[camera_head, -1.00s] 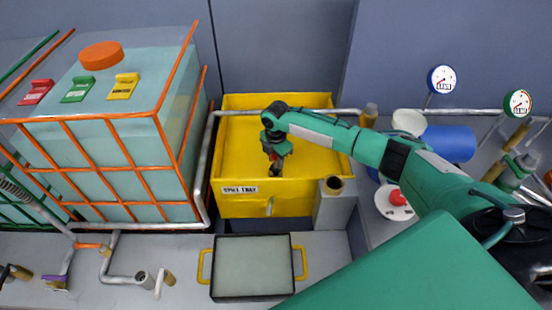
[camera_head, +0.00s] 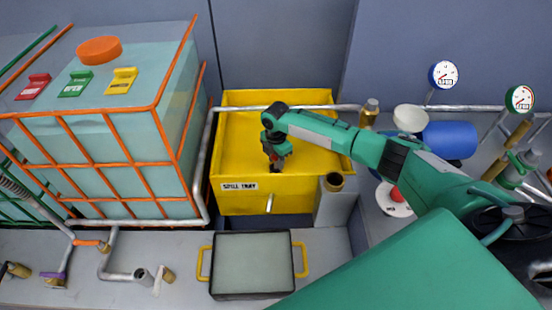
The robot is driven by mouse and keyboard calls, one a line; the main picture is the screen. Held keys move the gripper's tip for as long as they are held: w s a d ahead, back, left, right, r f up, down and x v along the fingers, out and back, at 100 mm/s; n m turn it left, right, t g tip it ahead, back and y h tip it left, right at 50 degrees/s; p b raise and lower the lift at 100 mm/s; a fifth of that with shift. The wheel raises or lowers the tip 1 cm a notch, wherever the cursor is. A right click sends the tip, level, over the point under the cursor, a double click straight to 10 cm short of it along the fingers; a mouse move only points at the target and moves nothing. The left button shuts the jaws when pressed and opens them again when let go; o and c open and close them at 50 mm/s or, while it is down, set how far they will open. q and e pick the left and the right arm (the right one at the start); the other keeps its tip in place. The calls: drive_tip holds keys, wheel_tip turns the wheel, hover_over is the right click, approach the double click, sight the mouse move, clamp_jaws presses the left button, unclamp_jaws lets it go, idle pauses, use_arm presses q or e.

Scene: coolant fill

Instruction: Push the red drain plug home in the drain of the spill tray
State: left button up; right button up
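The yellow spill tray (camera_head: 235,200) stands in the middle of the view with its label on the front wall. A short metal drain spout (camera_head: 269,203) sticks out low on that wall. My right gripper (camera_head: 276,165) points down inside the tray, just behind the front wall. A small red piece, the red drain plug (camera_head: 273,157), shows between its fingers, and the gripper looks shut on it. The fingertips and the plug's lower end are partly hidden by the gripper and the tray wall, so I cannot see how the plug sits in the drain. My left gripper is not in view.
A dark-rimmed pan (camera_head: 252,265) with yellow handles lies below the tray. A caged coolant tank (camera_head: 120,150) stands close on the left. A grey post (camera_head: 334,205) with a brass cup is at the tray's right. A blue drum (camera_head: 448,140) and white funnel are further right.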

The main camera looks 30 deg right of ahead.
drive_tip(key=o, duration=0.4)
drive_tip(key=shift+r, duration=0.5)
wheel_tip(320, 180, up, 13)
drive_tip(key=shift+f+b, duration=0.1)
drive_tip(key=shift+b, duration=0.8)
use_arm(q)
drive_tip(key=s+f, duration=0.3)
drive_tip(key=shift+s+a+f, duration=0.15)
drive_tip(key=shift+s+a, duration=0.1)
